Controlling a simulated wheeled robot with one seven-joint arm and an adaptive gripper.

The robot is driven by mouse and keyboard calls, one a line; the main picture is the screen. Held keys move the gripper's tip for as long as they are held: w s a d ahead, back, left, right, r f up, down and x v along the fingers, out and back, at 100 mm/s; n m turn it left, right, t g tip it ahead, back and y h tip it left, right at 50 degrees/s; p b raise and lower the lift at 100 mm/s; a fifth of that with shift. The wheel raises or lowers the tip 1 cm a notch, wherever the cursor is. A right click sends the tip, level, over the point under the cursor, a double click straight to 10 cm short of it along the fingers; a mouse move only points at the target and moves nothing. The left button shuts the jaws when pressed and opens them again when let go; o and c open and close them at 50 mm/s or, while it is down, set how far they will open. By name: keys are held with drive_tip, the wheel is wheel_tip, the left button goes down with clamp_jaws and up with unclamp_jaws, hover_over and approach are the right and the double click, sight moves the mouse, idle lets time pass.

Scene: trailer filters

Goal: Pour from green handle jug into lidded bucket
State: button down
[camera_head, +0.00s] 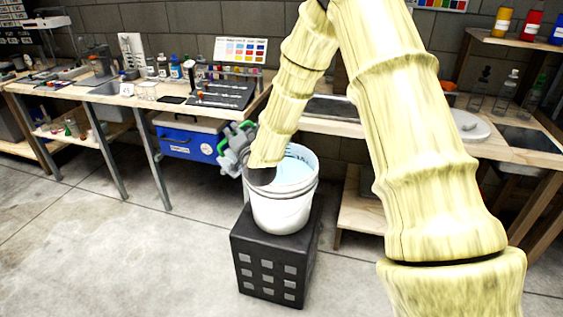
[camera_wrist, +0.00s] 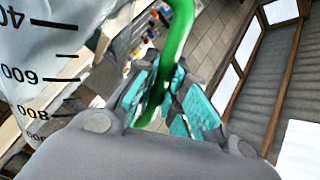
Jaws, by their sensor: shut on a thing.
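The white bucket (camera_head: 283,212) stands upright with its mouth uncovered on a black stand; its inside looks pale blue. My gripper (camera_head: 234,139) is beside the bucket's left rim, partly behind my arm. In the wrist view its teal finger pads (camera_wrist: 180,100) are shut around the green handle (camera_wrist: 178,45) of a clear jug. The jug's wall (camera_wrist: 45,60), with black volume marks, fills the left of that view, its numbers upside down. In the head view the jug is not clearly made out. Whether liquid is flowing cannot be told.
The black stand (camera_head: 268,268) is on bare concrete floor. A workbench (camera_head: 270,100) with bottles and tools runs behind, with a blue cooler (camera_head: 188,143) under it. A round pale disc (camera_head: 470,125) lies on the bench at right. The left floor is clear.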

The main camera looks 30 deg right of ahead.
drive_tip(key=shift+d+r+m, duration=0.15)
drive_tip(key=shift+d+m, duration=0.4)
drive_tip(key=shift+m, duration=0.05)
idle(2.6)
drive_tip(key=shift+w+a+n, duration=0.1)
drive_tip(key=shift+a+n, duration=0.9)
drive_tip(key=shift+n, duration=0.2)
drive_tip(key=shift+w+a+r+n+p, duration=0.1)
drive_tip(key=shift+a+r+n+p, duration=0.1)
drive_tip(key=shift+a+n, duration=0.25)
drive_tip(key=shift+a+r+n+p, duration=0.15)
drive_tip(key=shift+a+r+n, duration=0.05)
drive_tip(key=shift+n, duration=0.45)
